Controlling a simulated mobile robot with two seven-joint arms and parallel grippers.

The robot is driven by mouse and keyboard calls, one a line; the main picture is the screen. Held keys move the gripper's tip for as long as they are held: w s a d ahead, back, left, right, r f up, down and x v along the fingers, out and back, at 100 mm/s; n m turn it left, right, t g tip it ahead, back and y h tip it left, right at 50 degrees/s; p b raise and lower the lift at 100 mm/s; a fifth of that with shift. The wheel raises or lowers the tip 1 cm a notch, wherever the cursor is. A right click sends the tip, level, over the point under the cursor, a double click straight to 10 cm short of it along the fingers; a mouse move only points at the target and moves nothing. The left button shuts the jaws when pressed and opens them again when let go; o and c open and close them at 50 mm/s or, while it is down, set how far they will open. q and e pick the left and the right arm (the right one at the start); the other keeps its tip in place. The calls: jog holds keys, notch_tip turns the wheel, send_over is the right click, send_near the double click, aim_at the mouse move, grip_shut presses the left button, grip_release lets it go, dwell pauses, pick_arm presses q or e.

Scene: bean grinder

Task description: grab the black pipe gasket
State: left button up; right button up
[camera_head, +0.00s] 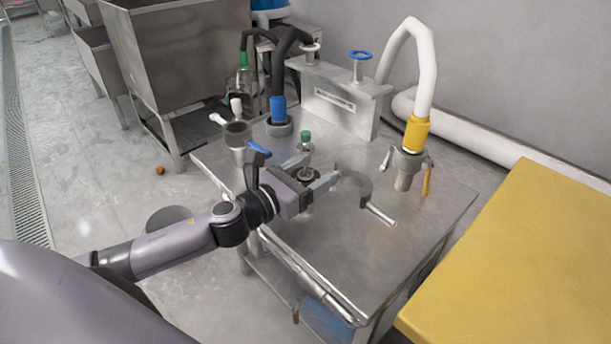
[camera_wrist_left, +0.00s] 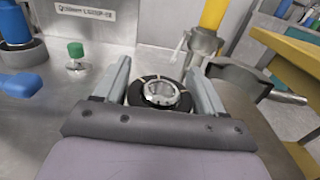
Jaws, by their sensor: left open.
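The black pipe gasket (camera_head: 306,174) is a dark ring with a bright metal centre on the steel table (camera_head: 340,262). It also shows in the left wrist view (camera_wrist_left: 139,96). My left gripper (camera_head: 318,170) is open, with one finger on each side of the ring. In the left wrist view the fingers (camera_wrist_left: 161,84) flank the gasket, and its near edge is hidden by the gripper body. I cannot tell whether the fingers touch it. My right gripper is not in view.
A grey open clamp with a handle (camera_head: 382,214) lies just right of the gripper. A green-capped fitting (camera_head: 306,137) stands behind it. A blue-collared black hose (camera_head: 279,108) and a yellow-collared white hose (camera_head: 417,130) rise farther back. A yellow surface (camera_head: 520,260) is at right.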

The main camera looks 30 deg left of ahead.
pick_arm(q)
jog(key=c, duration=0.8)
